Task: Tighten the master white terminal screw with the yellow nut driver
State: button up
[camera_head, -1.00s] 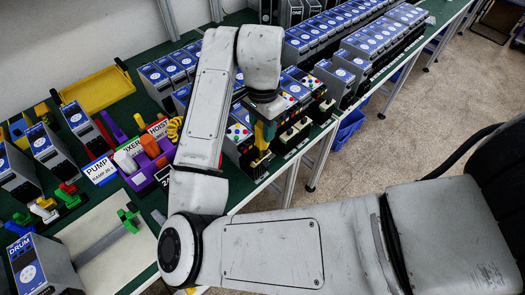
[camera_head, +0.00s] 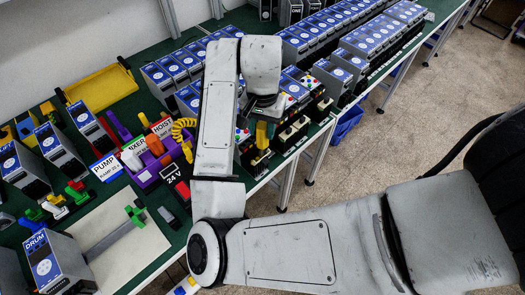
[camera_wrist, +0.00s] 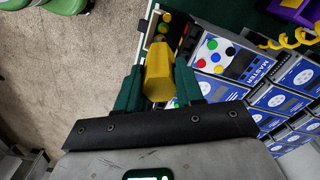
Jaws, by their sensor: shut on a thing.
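My gripper (camera_wrist: 158,88) has dark green fingers. They are shut on the yellow nut driver (camera_wrist: 159,72), whose faceted handle sits between them in the wrist view. The driver points at the terminal side of a soft starter labelled MASTER (camera_wrist: 262,66), which has a panel of coloured dots.
More blue-faced starters (camera_head: 352,63) stand close around, running back along the green bench. A purple holder (camera_head: 147,173) with coloured tools and a coiled yellow cord (camera_head: 183,129) lies left of my arm. A yellow tray (camera_head: 97,84) lies far left. The floor beyond the bench edge is open.

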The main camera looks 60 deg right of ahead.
dwell(0.3)
jog(key=n, duration=0.5)
jog(key=shift+r, duration=0.1)
dwell(0.4)
